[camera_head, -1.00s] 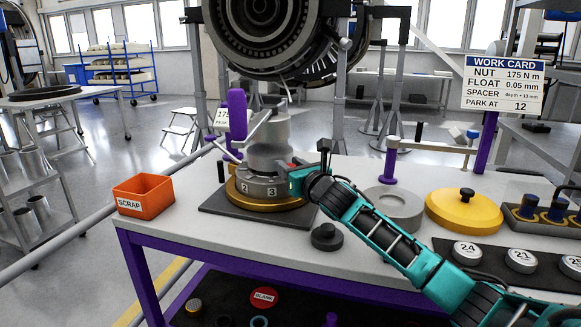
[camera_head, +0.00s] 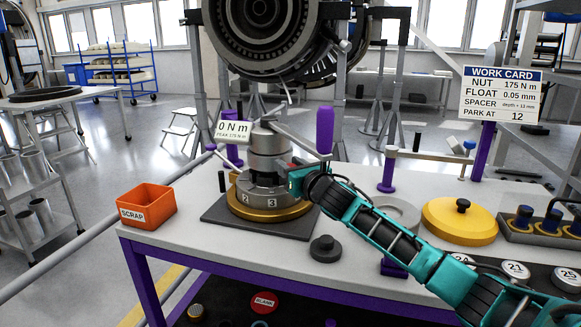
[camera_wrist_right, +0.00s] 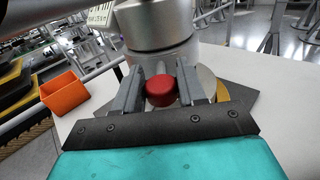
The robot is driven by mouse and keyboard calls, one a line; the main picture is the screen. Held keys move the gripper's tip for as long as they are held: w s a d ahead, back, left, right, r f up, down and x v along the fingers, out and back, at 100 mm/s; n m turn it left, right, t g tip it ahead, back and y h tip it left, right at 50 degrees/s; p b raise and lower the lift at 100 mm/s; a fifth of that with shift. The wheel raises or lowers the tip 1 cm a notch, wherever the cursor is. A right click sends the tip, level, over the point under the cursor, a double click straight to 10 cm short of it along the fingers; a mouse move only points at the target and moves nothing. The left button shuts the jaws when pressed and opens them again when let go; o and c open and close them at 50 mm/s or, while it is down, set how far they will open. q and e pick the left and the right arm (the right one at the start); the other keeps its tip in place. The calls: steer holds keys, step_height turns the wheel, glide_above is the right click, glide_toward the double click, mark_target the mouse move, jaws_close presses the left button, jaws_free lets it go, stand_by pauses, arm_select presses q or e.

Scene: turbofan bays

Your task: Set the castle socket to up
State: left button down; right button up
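The castle socket (camera_head: 268,152) is a grey cylinder over a numbered grey ring (camera_head: 258,198) on a gold base. A dark gap shows between the socket and the ring, so the socket looks raised. My right gripper (camera_head: 296,180) is at the socket's right side. In the right wrist view its fingers (camera_wrist_right: 161,90) are close on both sides of a red knob (camera_wrist_right: 161,91) and appear shut on it; the grey socket body (camera_wrist_right: 158,30) stands behind. My left gripper is not in view.
A bar with a purple handle (camera_head: 325,130) reaches right above the socket. A readout (camera_head: 233,132) shows 0 N m. An orange scrap bin (camera_head: 147,204) is left. A dark puck (camera_head: 325,249) stands in front, a yellow disc (camera_head: 459,221) right.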

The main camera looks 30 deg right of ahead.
steer(key=o, duration=0.3)
steer(key=shift+r, duration=0.45)
steer(key=shift+f, duration=0.2)
